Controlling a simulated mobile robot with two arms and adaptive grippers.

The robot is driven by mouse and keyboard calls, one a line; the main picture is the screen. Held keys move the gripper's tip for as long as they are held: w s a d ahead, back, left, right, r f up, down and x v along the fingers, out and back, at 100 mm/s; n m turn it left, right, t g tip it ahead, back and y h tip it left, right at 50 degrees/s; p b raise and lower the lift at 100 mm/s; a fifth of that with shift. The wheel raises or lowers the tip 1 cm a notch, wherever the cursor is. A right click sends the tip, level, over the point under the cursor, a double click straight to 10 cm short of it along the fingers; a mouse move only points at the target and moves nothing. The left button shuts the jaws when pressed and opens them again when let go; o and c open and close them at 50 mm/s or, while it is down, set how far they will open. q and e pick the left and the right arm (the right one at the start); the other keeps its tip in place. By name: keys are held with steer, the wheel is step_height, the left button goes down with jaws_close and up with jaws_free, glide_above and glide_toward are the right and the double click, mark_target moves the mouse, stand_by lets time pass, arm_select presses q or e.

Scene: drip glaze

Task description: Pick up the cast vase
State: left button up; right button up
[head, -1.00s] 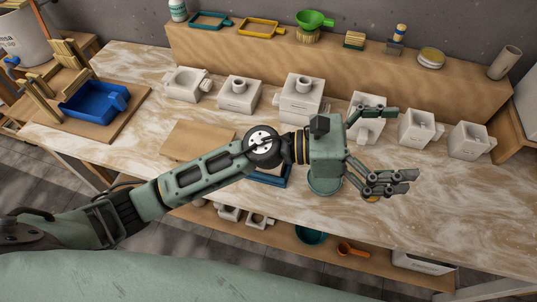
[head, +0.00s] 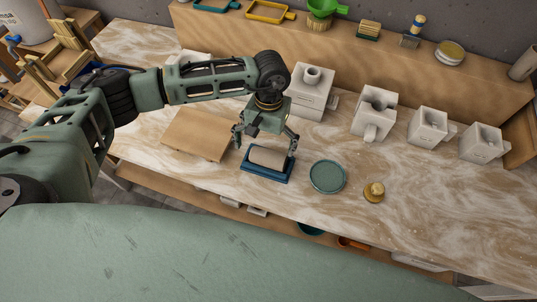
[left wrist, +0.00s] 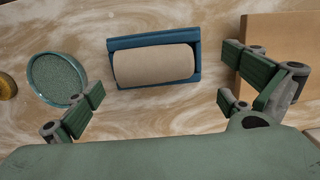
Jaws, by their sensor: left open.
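A plain beige cylinder, which looks like the cast vase (head: 268,158), lies on its side in a blue tray (head: 265,176) on the table. My left gripper (head: 264,143) is open and empty, pointing down just above and behind it, with its fingers spread wider than the cylinder's length. In the left wrist view the cylinder (left wrist: 153,65) lies across the blue tray (left wrist: 125,43), ahead of the open fingers (left wrist: 158,98) and between them sideways. The fingers do not appear to touch it. My right gripper is not in view.
A wooden board (head: 198,134) lies left of the tray. A round teal dish (head: 328,177) and a small yellowish piece (head: 374,192) are to its right. White plaster molds, including a tall one (head: 311,95), stand behind. The right front of the table is clear.

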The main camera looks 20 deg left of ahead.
mark_target(268, 153)
arm_select(q)
steer(key=f, duration=0.1)
steer(key=f+p, duration=0.1)
steer(key=f, duration=0.1)
steer(key=f+p, duration=0.1)
steer(key=shift+s+d+f, duration=0.15)
steer(key=shift+s+d, duration=0.1)
steer(key=shift+d, duration=0.1)
steer(key=shift+f, duration=0.35)
steer(key=c, duration=1.3)
steer(key=shift+o, duration=0.2)
